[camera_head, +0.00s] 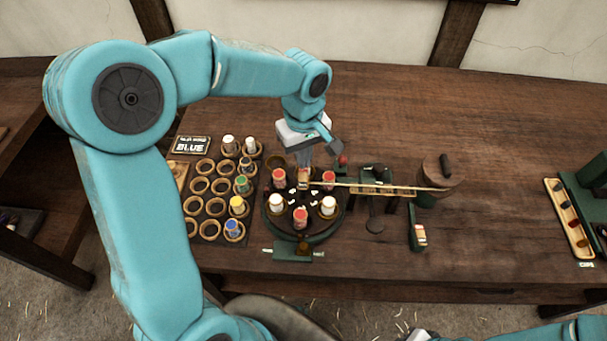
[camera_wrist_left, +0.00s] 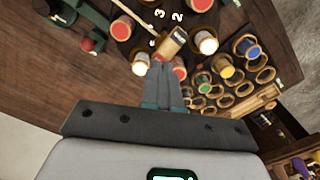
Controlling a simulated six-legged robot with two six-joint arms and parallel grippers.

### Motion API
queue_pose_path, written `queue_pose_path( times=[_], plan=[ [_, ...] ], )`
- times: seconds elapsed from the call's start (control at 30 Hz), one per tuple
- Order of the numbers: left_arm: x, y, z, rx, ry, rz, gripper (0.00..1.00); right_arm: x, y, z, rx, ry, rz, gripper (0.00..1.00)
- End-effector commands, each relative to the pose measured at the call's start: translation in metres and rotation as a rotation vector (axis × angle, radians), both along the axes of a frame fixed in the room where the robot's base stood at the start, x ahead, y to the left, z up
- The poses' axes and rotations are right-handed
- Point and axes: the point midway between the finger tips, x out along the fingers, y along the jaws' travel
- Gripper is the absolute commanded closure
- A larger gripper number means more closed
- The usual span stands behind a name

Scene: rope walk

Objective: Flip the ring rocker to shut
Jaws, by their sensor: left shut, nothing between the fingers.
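The round dark green ring (camera_head: 270,222) stands on the bench with red-topped and white-topped bobbins around it and white numerals on its top. My left gripper (camera_head: 304,168) is shut and empty, pointing down at the ring's far side. In the left wrist view, its fingertips (camera_wrist_left: 161,66) are close to a small tan block (camera_wrist_left: 174,42) on the ring; I cannot tell if they touch. A green plate (camera_head: 292,254) with a brass-coloured piece and small pale labels is at the ring's front. I cannot tell for sure which part is the rocker. My right gripper's jaws are not visible.
A rack of wooden cups (camera_head: 205,185) with several coloured bobbins lies left of the ring. A pale rod (camera_head: 395,188) runs from the ring to a wooden drum (camera_head: 437,175). A red knob (camera_head: 342,160) is beside my left gripper. The bench's right part is mostly clear.

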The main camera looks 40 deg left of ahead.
Motion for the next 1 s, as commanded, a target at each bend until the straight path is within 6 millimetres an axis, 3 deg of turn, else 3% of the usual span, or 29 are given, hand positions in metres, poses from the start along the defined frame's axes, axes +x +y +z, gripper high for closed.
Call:
queue_pose_path(
  times=[1.0],
  plan=[
    [0.000,0.000,-0.013,0.000,0.000,0.000,1.00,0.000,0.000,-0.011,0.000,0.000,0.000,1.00]
  ],
)
